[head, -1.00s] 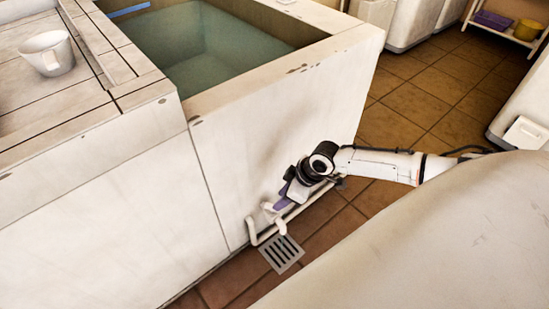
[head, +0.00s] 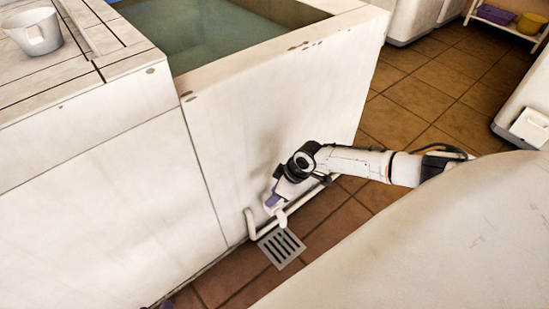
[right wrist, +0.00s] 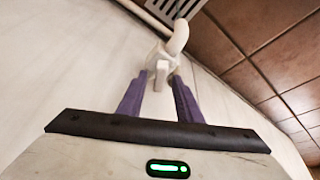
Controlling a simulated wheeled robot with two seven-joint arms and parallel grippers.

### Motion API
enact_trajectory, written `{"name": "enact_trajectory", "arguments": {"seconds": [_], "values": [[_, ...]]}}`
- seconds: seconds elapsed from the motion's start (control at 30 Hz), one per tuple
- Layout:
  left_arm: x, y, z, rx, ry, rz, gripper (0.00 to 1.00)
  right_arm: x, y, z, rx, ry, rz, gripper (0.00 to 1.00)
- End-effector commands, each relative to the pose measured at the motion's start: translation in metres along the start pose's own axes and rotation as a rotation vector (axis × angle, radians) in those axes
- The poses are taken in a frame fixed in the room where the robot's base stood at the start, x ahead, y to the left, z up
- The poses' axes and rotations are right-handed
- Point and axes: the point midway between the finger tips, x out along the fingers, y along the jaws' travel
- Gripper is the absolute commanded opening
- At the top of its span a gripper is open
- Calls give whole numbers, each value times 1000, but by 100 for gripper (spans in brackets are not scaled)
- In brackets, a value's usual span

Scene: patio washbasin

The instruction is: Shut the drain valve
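The drain valve (right wrist: 164,58) is a pale fitting with a short lever (right wrist: 162,74), low on the basin's front wall. My right gripper (right wrist: 158,84) points at it with its two purple fingers apart, one on either side of the lever; I cannot tell whether they touch it. In the head view my right gripper (head: 272,199) is beside the valve's spout (head: 281,219), close to the wall, and partly hides the valve. A small purple tip at the bottom left edge (head: 166,304) looks like part of my left gripper; the rest is out of view.
The basin (head: 265,110) holds greenish water. A pale pipe (head: 250,226) runs along the wall foot, above a floor grate (head: 281,247).

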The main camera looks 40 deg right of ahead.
Motion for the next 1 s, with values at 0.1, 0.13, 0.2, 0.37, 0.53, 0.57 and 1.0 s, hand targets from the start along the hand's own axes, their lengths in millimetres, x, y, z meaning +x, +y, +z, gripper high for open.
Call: {"name": "enact_trajectory", "arguments": {"seconds": [0.1, 0.13, 0.2, 0.37, 0.53, 0.57, 1.0], "values": [[0, 0, 0, 0, 0, 0, 31, 0, 0, 0, 0, 0, 0, 32], [0, 0, 0, 0, 0, 0, 31, 0, 0, 0, 0, 0, 0, 32], [0, 0, 0, 0, 0, 0, 31, 0, 0, 0, 0, 0, 0, 22], [0, 0, 0, 0, 0, -1, 31, 0, 0, 0, 0, 0, -1, 0], [-2, 0, -1, 1, 0, -3, 31, -1, -1, 0, 6, 0, 1, 0], [-2, 0, -2, 2, -1, -4, 31, -1, -1, 0, 11, 0, 2, 0], [-22, -17, 4, -30, 12, -94, 31, -5, -5, -2, 219, -2, 87, 0]]}}
